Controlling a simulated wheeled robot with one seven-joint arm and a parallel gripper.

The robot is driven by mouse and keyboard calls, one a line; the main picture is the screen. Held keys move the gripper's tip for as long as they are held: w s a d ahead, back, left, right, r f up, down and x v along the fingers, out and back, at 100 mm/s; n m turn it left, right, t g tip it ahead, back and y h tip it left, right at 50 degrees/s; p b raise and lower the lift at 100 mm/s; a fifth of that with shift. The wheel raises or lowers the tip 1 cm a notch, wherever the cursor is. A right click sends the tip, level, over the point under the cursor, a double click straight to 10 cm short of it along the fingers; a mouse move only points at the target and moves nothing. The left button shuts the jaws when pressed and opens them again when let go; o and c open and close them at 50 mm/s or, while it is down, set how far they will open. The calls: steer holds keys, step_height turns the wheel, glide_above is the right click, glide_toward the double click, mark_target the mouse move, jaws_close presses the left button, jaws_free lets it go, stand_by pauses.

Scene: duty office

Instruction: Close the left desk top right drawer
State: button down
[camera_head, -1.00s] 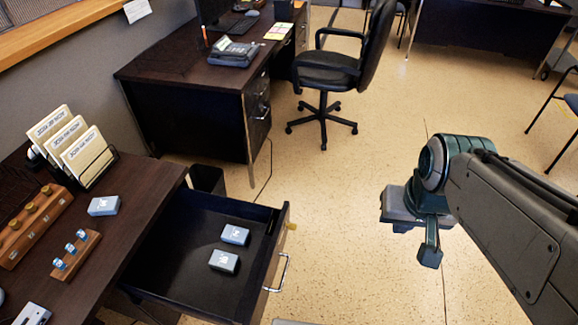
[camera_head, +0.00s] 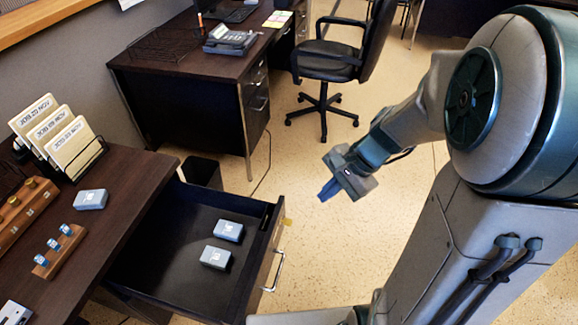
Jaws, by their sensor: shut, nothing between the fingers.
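The open drawer (camera_head: 268,250) juts out from the near desk (camera_head: 130,185) at the lower left. Its front has a silver bar handle (camera_head: 277,270). Two small grey-blue boxes (camera_head: 229,231) (camera_head: 216,258) lie on the drawer floor. My gripper (camera_head: 328,190) is shut and empty, to the right of the drawer front and apart from it, above the speckled floor. The drawer's near left part is cut off by the picture's bottom edge.
A file rack (camera_head: 75,150), a similar box (camera_head: 90,199) and wooden stamp stands (camera_head: 60,251) are on the near desk. A bin (camera_head: 201,173) stands behind the drawer. A second desk (camera_head: 180,80) and office chair (camera_head: 330,70) are farther back. Floor (camera_head: 320,245) right of the drawer is clear.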

steer(key=w+d+f+m+t+y+b, duration=0.2)
steer(key=w+d+f+m+y, duration=0.15)
steer(key=w+f+m, duration=0.6)
steer(key=m+b, duration=0.1)
glide_toward(283, 203)
steer(key=shift+h, duration=0.45)
steer(key=x, duration=0.5)
steer(key=shift+s+f, duration=0.1)
steer(key=shift+f, duration=0.4)
steer(key=shift+w+a, duration=0.25)
steer(key=shift+a, duration=0.25)
steer(key=shift+w+a, duration=0.1)
